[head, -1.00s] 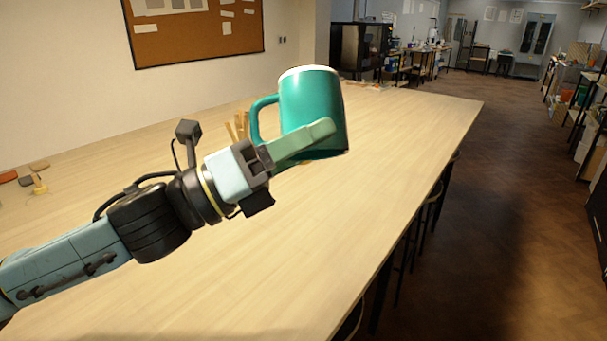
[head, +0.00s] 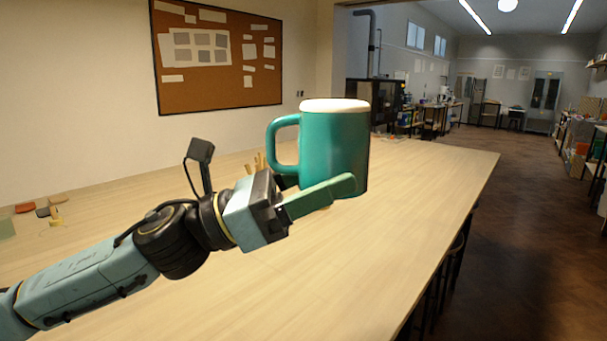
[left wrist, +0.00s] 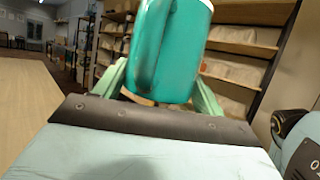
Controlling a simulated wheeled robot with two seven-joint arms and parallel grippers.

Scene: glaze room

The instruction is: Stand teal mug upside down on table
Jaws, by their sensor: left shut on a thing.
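The teal mug (head: 335,150) is in the middle of the head view, close to upright, with its white-rimmed end up and its handle toward the left. It also fills the top middle of the left wrist view (left wrist: 170,50). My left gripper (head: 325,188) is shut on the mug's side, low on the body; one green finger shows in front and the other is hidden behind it. The mug appears held above the table (head: 420,180); its underside is hidden from view. My right gripper is not in view.
Small wooden sticks (head: 258,162) stand on the table behind the gripper. Several small coloured pieces (head: 42,210) lie at the far left. The table's right edge drops to the floor, with stools beneath. The tabletop right of the mug is clear.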

